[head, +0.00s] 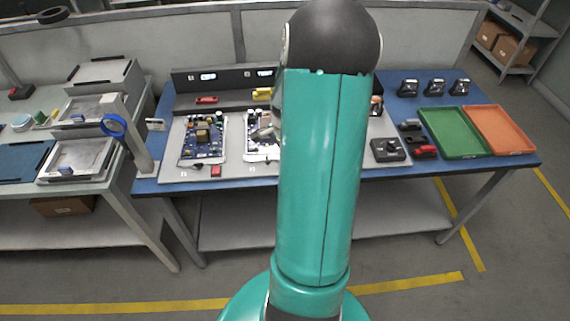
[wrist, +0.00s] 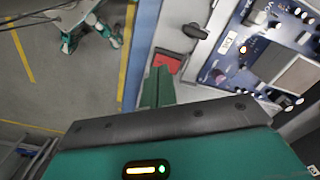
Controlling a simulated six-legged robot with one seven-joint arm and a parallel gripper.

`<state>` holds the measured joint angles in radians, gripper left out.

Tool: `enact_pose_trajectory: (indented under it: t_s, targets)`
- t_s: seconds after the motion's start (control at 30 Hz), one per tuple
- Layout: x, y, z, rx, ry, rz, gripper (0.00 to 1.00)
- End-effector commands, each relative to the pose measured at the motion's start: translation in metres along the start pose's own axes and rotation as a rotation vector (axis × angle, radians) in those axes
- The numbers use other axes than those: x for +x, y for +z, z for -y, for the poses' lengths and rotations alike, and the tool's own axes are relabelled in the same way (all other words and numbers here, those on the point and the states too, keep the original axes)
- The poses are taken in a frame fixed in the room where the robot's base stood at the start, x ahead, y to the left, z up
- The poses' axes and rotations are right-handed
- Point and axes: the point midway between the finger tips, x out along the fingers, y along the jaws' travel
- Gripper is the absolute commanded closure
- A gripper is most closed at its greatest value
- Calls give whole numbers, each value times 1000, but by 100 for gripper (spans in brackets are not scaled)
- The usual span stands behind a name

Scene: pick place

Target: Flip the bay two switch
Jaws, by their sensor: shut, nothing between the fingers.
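In the wrist view my gripper (wrist: 158,85) is shut and empty, its dark green fingers together. The fingertips are close to a red switch (wrist: 168,62) set in a grey panel near the table edge; I cannot tell whether they touch. A black knob (wrist: 196,31) is beside the switch, and a blue circuit board (wrist: 265,55) lies to the right. I cannot read which bay this is. In the head view my arm hides the gripper and the area below the second board (head: 257,150). The first board (head: 203,138) has its own red switch (head: 216,171) below it.
The blue workbench (head: 450,172) also holds a black control box (head: 388,150), a green tray (head: 452,132) and an orange tray (head: 498,130). A grey side bench (head: 120,195) with a post and blue ring (head: 113,126) stands at left. Floor in front is clear.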

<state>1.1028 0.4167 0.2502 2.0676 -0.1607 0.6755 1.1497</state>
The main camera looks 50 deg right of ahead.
Motion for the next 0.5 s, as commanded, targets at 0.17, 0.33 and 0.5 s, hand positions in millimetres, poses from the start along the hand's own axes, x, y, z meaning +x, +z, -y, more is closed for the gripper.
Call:
enact_pose_trajectory:
  t_s: [0.17, 0.33, 0.5]
  targets:
    - [-14, 0, 1, 1, -1, -1, 100]
    - [-26, 0, 0, 0, -1, -2, 100]
    - [-38, 0, 1, 1, -2, -1, 100]
